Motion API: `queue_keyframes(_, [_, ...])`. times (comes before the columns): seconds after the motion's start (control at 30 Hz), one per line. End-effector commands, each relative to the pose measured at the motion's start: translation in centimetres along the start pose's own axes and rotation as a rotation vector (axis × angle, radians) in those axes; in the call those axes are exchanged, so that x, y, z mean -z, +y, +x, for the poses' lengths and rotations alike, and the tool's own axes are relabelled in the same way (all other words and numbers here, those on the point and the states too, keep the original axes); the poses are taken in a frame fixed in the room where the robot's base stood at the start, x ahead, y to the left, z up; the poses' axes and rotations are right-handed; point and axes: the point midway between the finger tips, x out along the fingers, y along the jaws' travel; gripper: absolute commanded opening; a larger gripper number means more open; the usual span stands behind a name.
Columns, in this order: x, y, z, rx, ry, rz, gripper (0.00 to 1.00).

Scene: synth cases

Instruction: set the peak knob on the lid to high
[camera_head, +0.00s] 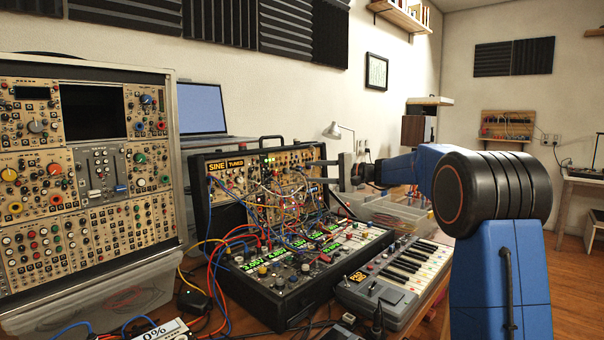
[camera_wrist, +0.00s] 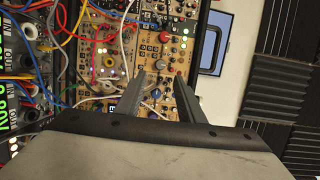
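The lid (camera_head: 204,163) of the black synth case stands upright behind the case's base, with tan module panels and many patch cables across it. In the wrist view, the lid's tan panels (camera_wrist: 172,50) carry several small knobs, jacks and lights. The labels are too small to read, so I cannot tell which knob is the peak knob or how it is set. My gripper (camera_head: 316,171) is at the lid's right side in the head view. In the wrist view, my gripper (camera_wrist: 159,84) is open, its two dark fingers apart and pointing at the panels, with nothing clearly held.
Patch cables (camera_wrist: 65,30) crowd the panel left of my fingers. The case base (camera_head: 300,285) has lit green displays. A small keyboard (camera_head: 395,275) sits at its right, a large synth rack (camera_head: 85,170) at the left, and a laptop (camera_head: 202,108) behind.

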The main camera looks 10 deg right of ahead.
Motion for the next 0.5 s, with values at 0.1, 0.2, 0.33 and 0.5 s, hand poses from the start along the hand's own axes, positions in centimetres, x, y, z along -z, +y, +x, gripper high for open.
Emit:
queue_keyframes(0.1, [0.1, 0.0, -2.5, 0.0, 0.003, 0.001, 0.35])
queue_keyframes(0.2, [0.1, 0.0, -4.5, 0.001, 0.003, 0.001, 0.35])
queue_keyframes(0.33, [0.1, 0.0, -6.7, 0.001, 0.002, 0.002, 0.35])
queue_keyframes(0.5, [0.0, 0.0, -8.6, 0.001, 0.001, 0.001, 0.35])
